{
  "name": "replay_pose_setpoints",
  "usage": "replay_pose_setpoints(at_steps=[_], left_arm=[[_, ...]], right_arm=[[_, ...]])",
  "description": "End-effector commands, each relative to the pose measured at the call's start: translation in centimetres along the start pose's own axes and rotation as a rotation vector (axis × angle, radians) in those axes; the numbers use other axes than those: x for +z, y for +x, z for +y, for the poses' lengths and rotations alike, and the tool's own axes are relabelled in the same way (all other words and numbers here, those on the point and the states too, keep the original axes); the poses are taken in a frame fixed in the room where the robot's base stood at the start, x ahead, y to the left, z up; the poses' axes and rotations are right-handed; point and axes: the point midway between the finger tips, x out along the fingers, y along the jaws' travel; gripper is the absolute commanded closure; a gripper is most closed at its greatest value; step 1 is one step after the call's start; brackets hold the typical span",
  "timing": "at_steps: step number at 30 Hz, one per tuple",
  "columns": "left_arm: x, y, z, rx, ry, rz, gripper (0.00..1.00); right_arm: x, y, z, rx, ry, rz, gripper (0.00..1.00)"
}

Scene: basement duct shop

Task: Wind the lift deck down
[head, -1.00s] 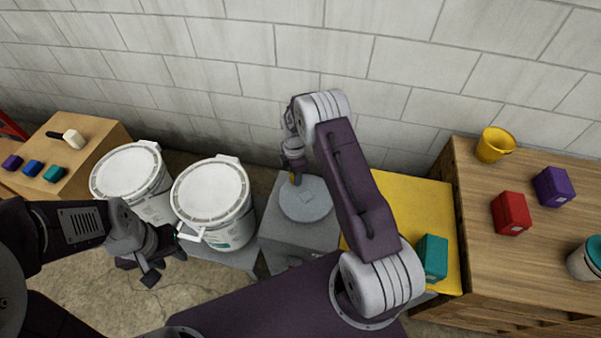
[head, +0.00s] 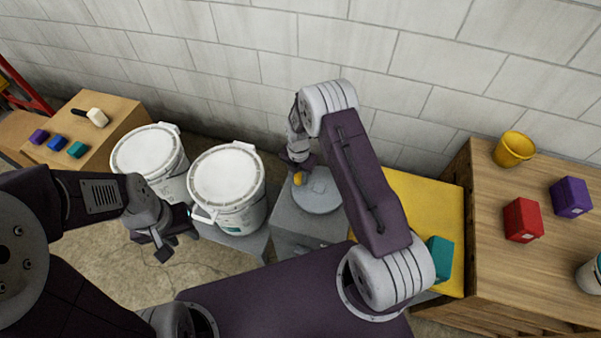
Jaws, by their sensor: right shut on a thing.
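The lift deck is a yellow platform (head: 425,206) beside the wooden bench, with a teal box (head: 440,258) on its front part. A round grey crank wheel (head: 318,196) lies flat on a grey housing (head: 287,222) to the left of the deck. The wheel has a yellow knob (head: 299,178) near its upper left rim. My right gripper (head: 299,168) points down and is shut on the knob, partly hiding it. My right arm crosses over the deck and hides part of it. My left gripper (head: 178,242) is open and empty, in front of the white buckets.
Two lidded white buckets (head: 226,178) stand left of the wheel. A wooden table (head: 112,133) at left holds a mallet (head: 97,117) and small coloured blocks. The bench (head: 495,222) at right holds a yellow pail (head: 513,149), a red box (head: 523,220) and a purple box (head: 571,197).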

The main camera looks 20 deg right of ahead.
Motion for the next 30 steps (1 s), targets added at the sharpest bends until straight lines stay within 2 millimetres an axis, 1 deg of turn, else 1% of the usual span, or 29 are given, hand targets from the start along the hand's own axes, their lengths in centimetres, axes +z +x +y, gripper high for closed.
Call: replay_pose_setpoints(at_steps=[6,19,20,21,22,30], left_arm=[[-0.02,-0.14,0.0,0.0,0.0,0.0,0.64],[-0.02,-0.13,0.0,0.0,0.0,0.0,0.64],[-0.01,-0.13,0.0,0.0,0.0,0.0,0.64],[-0.02,-0.13,0.0,0.0,0.0,0.0,0.64],[-0.02,-0.13,0.0,0.0,0.0,0.0,0.64],[-0.01,-0.13,0.0,0.0,0.0,0.0,0.64]], right_arm=[[-0.25,-0.07,0.03,0.001,-0.037,-0.001,1.0],[-0.32,-0.03,-0.01,0.0,-0.044,-0.001,1.0],[-0.32,-0.03,-0.01,0.0,-0.044,-0.001,0.61],[-0.33,-0.03,-0.01,0.0,-0.044,-0.001,0.5],[-0.33,-0.02,-0.02,0.0,-0.044,-0.001,0.48],[-0.32,-0.05,-0.04,0.0,-0.042,0.0,0.48]])
